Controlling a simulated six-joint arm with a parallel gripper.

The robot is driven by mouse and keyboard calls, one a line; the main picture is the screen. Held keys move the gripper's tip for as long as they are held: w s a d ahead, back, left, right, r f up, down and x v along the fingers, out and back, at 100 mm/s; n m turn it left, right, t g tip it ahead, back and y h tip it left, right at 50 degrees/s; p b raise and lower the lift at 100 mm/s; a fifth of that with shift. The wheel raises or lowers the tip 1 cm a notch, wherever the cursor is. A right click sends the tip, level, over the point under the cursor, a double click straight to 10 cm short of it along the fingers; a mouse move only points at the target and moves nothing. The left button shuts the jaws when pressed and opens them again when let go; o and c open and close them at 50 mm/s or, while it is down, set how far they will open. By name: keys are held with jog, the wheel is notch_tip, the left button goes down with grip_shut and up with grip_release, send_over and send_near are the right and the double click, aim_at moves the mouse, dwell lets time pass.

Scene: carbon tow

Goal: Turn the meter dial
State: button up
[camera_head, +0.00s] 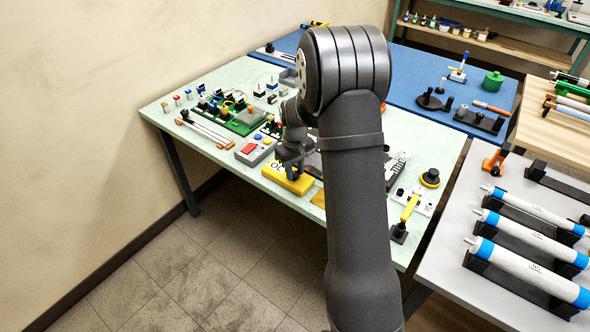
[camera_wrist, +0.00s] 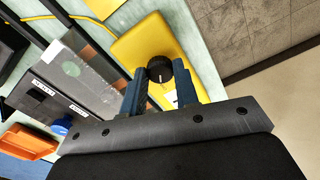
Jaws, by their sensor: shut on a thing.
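The yellow meter (camera_head: 288,178) lies near the front edge of the pale green table in the head view. It also shows in the wrist view (camera_wrist: 140,44). Its round black dial (camera_wrist: 159,68) bears a white mark and sits between my gripper's two blue-grey fingers in the wrist view. My gripper (camera_wrist: 160,84) is shut on the dial. In the head view my gripper (camera_head: 291,164) reaches down onto the meter, and the dial is hidden there by the fingers. The lower part of the meter's face is partly hidden by the fingers in the wrist view.
A grey box with a red button (camera_head: 249,148) stands left of the meter. In the wrist view dark boxes (camera_wrist: 55,85) and an orange tray (camera_wrist: 28,142) lie to the left. A grey table with white-and-blue rollers (camera_head: 530,236) is at right. The floor in front is clear.

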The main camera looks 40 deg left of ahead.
aim_at(295, 173)
jog(key=o, duration=1)
notch_tip(295, 173, up, 18)
jog(key=shift+f, duration=0.25)
jog(key=shift+f, duration=0.1)
notch_tip(295, 173, down, 17)
jog(key=shift+f, duration=0.15)
dwell(0.7)
